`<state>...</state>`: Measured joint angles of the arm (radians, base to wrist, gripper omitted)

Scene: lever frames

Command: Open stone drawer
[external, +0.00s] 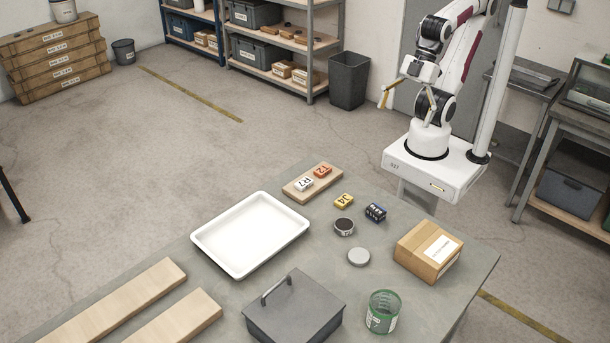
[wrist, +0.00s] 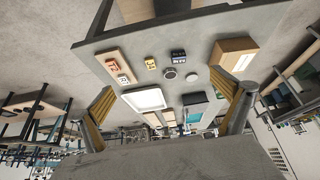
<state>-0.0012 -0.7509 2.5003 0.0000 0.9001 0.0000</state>
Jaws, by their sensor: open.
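A stone-grey box (external: 290,312) with a raised bar handle (external: 276,288) on its top sits at the near edge of the table in the external view. Its top looks closed, and its lower part is cut off by the picture edge. I cannot tell whether it is a drawer. It seems to show small and dark in the wrist view (wrist: 194,98). My gripper (external: 407,98) is open and empty, high beyond the far end of the table and well apart from the box. Its two yellow-padded fingers are wide apart in the wrist view (wrist: 168,104).
A white tray (external: 250,264), cardboard box (external: 429,253), green mesh cup (external: 382,313), and wooden planks (external: 112,302) lie on the table (external: 335,285). Small labelled blocks (external: 322,171), a dark round tin (external: 344,226) and a grey disc (external: 358,257) lie between my arm and the grey box.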

